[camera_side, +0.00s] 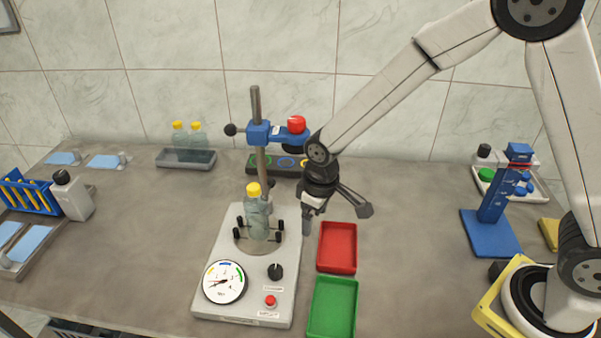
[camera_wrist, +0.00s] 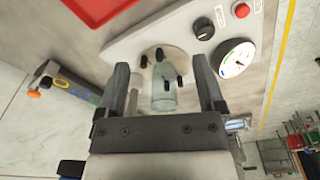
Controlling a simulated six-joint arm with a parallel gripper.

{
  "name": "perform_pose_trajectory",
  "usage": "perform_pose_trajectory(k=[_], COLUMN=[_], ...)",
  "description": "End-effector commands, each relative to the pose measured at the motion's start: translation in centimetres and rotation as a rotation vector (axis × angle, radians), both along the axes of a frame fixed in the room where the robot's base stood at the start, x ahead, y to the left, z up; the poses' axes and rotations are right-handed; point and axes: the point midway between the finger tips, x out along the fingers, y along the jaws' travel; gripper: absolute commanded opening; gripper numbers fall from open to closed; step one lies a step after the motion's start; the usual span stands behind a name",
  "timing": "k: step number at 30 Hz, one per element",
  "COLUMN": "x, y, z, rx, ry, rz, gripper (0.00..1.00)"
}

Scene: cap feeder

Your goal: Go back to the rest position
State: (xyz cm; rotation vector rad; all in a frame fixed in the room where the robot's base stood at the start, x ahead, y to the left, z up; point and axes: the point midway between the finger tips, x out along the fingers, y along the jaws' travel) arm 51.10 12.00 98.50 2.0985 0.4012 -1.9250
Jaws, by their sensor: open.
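My gripper (camera_side: 336,213) is open and empty, with its fingers spread apart. In the side view it hangs to the right of the capping machine's post, above the back end of the red tray. A clear bottle (camera_side: 257,218) with a yellow cap (camera_side: 254,189) stands upright on the round plate of the grey capping machine (camera_side: 210,304), left of my gripper. In the wrist view my open fingers (camera_wrist: 161,68) frame the bottle (camera_wrist: 163,98), which stands beyond them. Its cap is hidden there behind the gripper body.
The machine's post (camera_side: 256,105) carries a blue arm with a red head (camera_side: 297,125). A red tray (camera_side: 338,247) and a green tray (camera_side: 333,306) lie right of the machine. A blue stand (camera_side: 490,230) is farther right. A dark cap feeder (camera_side: 258,162) sits behind.

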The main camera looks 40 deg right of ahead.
Motion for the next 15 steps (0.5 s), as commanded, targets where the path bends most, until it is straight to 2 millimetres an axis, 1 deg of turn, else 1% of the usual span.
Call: perform_pose_trajectory(k=[1, 6, 8, 12, 15], x=[-0.7, -3.4, -4.4, -7.2, -9.0], y=[-1.3, -5.0, -6.2, -8.8, -10.2], z=[0.8, 2.6, 3.2, 4.1, 4.5], rx=[0.004, 0.016, 0.02, 0.027, 0.031], ry=[-0.014, -0.05, -0.064, -0.094, -0.114], rz=[-0.034, -0.135, -0.173, -0.255, -0.306], gripper=[0.87, 0.87, 0.87, 0.87, 0.87])
